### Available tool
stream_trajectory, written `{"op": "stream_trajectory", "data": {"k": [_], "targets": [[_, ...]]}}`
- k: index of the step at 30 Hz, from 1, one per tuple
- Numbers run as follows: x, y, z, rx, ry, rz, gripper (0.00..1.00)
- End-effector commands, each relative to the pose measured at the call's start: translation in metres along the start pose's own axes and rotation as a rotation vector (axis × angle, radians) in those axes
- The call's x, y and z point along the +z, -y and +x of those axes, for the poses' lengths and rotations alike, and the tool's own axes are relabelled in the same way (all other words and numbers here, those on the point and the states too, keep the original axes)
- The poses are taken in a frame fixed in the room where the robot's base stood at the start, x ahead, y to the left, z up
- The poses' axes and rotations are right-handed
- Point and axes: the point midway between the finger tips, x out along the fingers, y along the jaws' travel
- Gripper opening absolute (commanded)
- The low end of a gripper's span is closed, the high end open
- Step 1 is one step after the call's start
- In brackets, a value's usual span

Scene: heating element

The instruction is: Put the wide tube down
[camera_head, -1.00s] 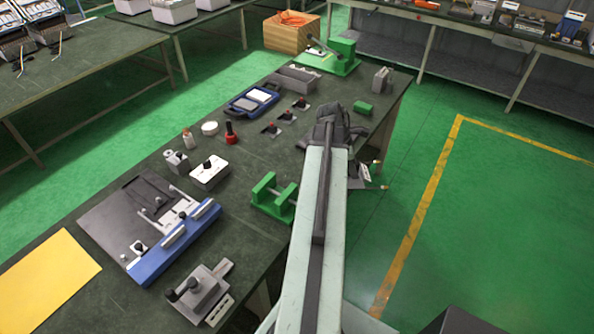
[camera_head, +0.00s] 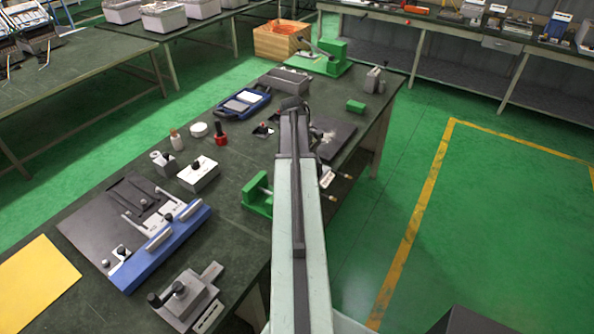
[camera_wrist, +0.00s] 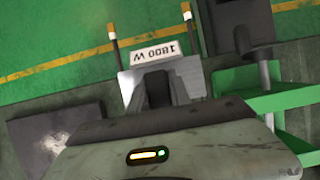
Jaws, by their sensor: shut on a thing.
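My gripper (camera_wrist: 160,92) is shut on a piece with a pale label reading 1800 W and two rods with copper-coloured tips. I take this piece to be the wide tube (camera_wrist: 150,52); my wrist and jaws hide the rest of it. In the head view its label and rods (camera_head: 327,177) stick out to the right of my arm, by the table's right edge. In the wrist view the green floor shows beyond the rod tips. I cannot tell whether the piece touches anything.
The dark table (camera_head: 130,175) carries a green fixture (camera_head: 258,197) left of my arm, also in the wrist view (camera_wrist: 240,80). A dark plate with a pale patch (camera_head: 340,132) lies right of my arm. A blue-edged fixture (camera_head: 165,240) and a blue tray (camera_head: 240,104) stand further left.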

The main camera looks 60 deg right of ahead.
Motion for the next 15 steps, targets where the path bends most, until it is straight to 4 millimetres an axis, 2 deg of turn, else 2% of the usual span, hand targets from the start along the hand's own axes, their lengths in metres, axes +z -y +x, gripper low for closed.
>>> {"op": "stream_trajectory", "data": {"k": [1,6,10,15], "targets": [[-0.018,-0.008,-0.004,0.0,0.001,-0.003,0.0],[-0.06,-0.017,-0.017,0.001,0.001,-0.001,0.0],[-0.075,-0.02,-0.022,0.0,0.001,0.0,0.0],[-0.077,-0.02,-0.024,0.0,0.001,0.001,0.0]]}}
